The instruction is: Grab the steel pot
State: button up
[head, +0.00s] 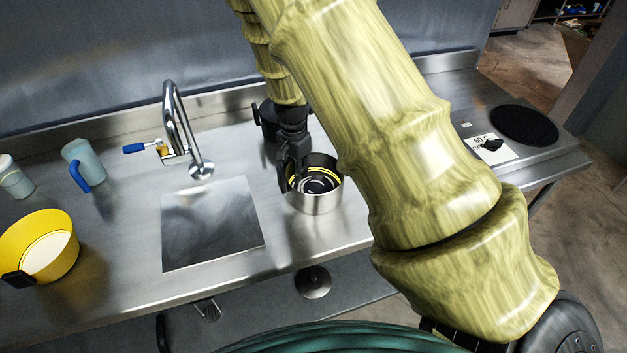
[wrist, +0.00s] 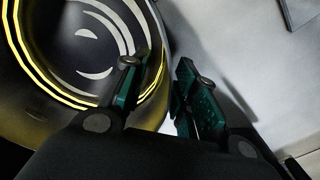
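The steel pot (head: 318,204) stands upright on the metal counter, right of the square steel plate, with yellow reflected rings inside. In the head view my gripper (head: 289,184) points down at the pot's left rim. In the wrist view the pot (wrist: 28,112) fills the left side. There my gripper (wrist: 166,78) has one finger over the pot's inside and the other outside, with the rim between them. The fingers are apart, and a gap shows beside the wall. Part of the pot's back is hidden by my gripper and arm in the head view.
A faucet (head: 177,125) with a blue lever stands behind the steel plate (head: 212,225). A yellow pan (head: 62,225), a blue-handled pitcher (head: 85,160) and a cup (head: 15,178) are at left. A black round burner (head: 525,125) is at far right. The counter's front edge is close to the pot.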

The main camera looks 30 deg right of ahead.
jog(key=shift+s+r, duration=0.25)
jog(key=shift+c, duration=0.6)
jog(key=c, duration=0.4)
jog(key=shift+w, duration=0.1)
grip_shut()
